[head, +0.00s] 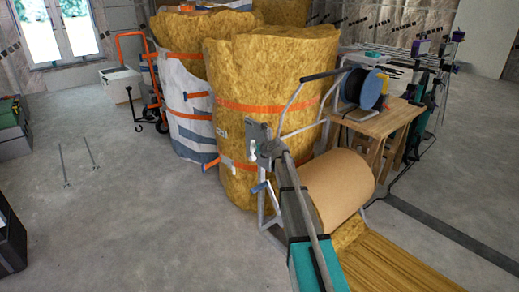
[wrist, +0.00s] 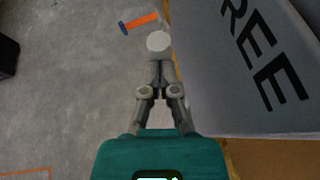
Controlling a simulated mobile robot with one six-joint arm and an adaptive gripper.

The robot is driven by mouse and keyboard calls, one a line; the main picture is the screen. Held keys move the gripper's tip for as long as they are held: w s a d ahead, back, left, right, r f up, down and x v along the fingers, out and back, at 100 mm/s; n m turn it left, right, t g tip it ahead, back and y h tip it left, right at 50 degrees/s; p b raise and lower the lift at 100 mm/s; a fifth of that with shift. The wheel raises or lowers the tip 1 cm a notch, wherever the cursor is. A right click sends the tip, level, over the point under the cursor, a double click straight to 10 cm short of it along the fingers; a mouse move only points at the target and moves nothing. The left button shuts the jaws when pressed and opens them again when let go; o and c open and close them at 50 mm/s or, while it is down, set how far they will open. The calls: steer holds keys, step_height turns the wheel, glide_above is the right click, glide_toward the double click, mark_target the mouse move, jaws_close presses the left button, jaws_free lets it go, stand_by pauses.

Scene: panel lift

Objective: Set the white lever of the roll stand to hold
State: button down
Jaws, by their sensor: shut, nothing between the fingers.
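The roll stand (head: 262,208) is a grey tube frame carrying a brown paper roll (head: 342,188) in the head view. In the wrist view, a round white end, apparently of the white lever (wrist: 158,41), shows just beyond my fingertips. My gripper (wrist: 155,68) is shut and empty, with its tips very close to this white end; I cannot tell whether they touch. A grey plate (wrist: 225,85) marked FREE lies to the right of the fingers. The rest of the lever is hidden.
Large yellow insulation rolls (head: 265,75) with orange straps stand close behind the stand. A wooden table (head: 385,120) with a blue reel (head: 372,89) stands to the right. The concrete floor (head: 130,220) on the left is mostly clear.

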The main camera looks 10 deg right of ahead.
steer(key=shift+w+a+r, duration=0.2)
steer(key=shift+w+a, duration=0.05)
steer(key=shift+w, duration=0.35)
steer(key=shift+w+a+r, duration=0.15)
steer(key=shift+w+a, duration=0.05)
steer(key=shift+w, duration=0.35)
steer(key=shift+w+a, duration=0.3)
steer(key=shift+w, duration=0.35)
steer(key=shift+w+a, duration=0.3)
steer(key=shift+w, duration=0.3)
steer(key=shift+w+a, duration=0.1)
steer(key=shift+w, duration=0.1)
step_height(320, 180, up, 12)
steer(key=p, duration=1.2)
glide_above(252, 141)
steer(key=s, duration=0.4)
steer(key=shift+w+a+f, duration=0.2)
steer(key=shift+a, duration=0.1)
